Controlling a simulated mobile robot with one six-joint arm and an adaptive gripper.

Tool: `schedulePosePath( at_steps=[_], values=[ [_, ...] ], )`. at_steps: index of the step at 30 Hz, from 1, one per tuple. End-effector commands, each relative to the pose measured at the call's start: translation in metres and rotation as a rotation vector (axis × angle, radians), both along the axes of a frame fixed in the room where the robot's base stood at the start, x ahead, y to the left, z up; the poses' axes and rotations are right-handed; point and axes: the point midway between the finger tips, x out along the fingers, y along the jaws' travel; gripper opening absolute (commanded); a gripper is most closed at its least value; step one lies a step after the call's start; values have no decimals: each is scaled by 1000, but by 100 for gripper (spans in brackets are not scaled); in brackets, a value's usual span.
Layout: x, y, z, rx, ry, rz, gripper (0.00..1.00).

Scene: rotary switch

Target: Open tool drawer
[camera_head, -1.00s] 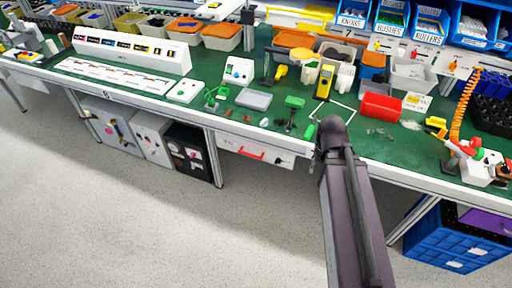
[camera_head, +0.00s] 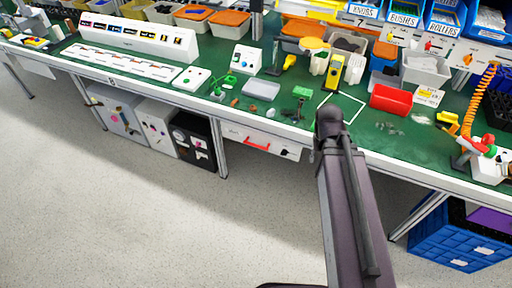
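The tool drawer (camera_head: 282,149) is a white-fronted box under the bench's front edge, left of my arm. It has a red handle (camera_head: 257,144) on its front, and the drawer looks shut. My arm's dark link rises in front of the bench at the right of centre and hides what lies behind it. A small dark part of mine shows at the bottom edge, left of the arm. My gripper's fingers cannot be made out, so its position relative to the handle is unclear.
The green workbench (camera_head: 225,108) is crowded with bins and devices. A red cylinder (camera_head: 391,99) lies near its front edge. White and black cabinets (camera_head: 190,140) stand under it at left, and a blue crate (camera_head: 445,240) at right. The floor (camera_head: 180,230) in front is clear.

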Motion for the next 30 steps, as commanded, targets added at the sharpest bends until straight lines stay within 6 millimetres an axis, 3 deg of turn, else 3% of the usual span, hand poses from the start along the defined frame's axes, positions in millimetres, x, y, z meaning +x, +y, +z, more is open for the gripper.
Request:
schedulePosePath(
  at_steps=[1,12,30],
  values=[
    [4,3,-13,-19,-2,12,55],
    [34,11,-75,-238,-35,93,55],
    [90,47,-157,-621,-147,235,55]
  ],
)
